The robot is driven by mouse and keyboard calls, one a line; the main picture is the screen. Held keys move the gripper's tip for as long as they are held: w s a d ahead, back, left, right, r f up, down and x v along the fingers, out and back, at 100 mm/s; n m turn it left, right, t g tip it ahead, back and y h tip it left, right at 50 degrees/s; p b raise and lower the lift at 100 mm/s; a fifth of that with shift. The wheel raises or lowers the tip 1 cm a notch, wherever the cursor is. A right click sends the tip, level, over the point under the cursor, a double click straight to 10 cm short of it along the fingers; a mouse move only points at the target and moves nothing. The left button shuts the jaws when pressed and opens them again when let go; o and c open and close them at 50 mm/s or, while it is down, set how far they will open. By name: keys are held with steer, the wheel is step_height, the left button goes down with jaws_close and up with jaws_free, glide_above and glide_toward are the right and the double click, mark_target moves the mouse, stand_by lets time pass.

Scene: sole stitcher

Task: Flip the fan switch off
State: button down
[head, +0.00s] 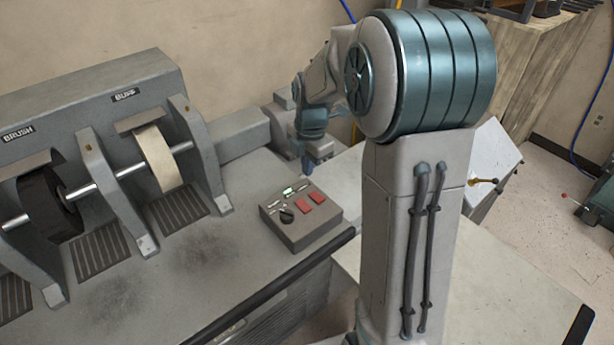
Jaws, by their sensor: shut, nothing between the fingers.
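A grey control box (301,228) sits on the machine's bench top near its front right edge. Its sloped face carries a black knob (287,216), two red rocker switches (309,203) and a small lit green indicator (288,191). The labels are too small to read, so I cannot tell which control is the fan switch. My gripper (309,166) is beyond the box and above it in the picture, pointing down, apart from the switches. It is small in view, shut and empty. My large upper arm stands right of the box and hides part of the background.
The grey machine has a brush wheel (47,205) and a buff wheel (160,158) on a shaft at the left. A black rail (275,288) runs along the bench's front edge. A pale surface (500,275) lies at the right. The bench left of the box is clear.

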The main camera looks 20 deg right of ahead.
mark_target(301, 201)
steer(key=shift+r, duration=0.2)
steer(key=w+b, duration=0.1)
steer(key=b, duration=0.5)
steer(key=shift+w+b, duration=0.2)
steer(key=shift+b, duration=0.1)
stand_by(0.3)
steer(key=f, duration=0.4)
steer(key=w+f+p, duration=0.1)
steer(key=f, duration=0.9)
steer(key=shift+w+a, duration=0.3)
steer(key=shift+a, duration=0.1)
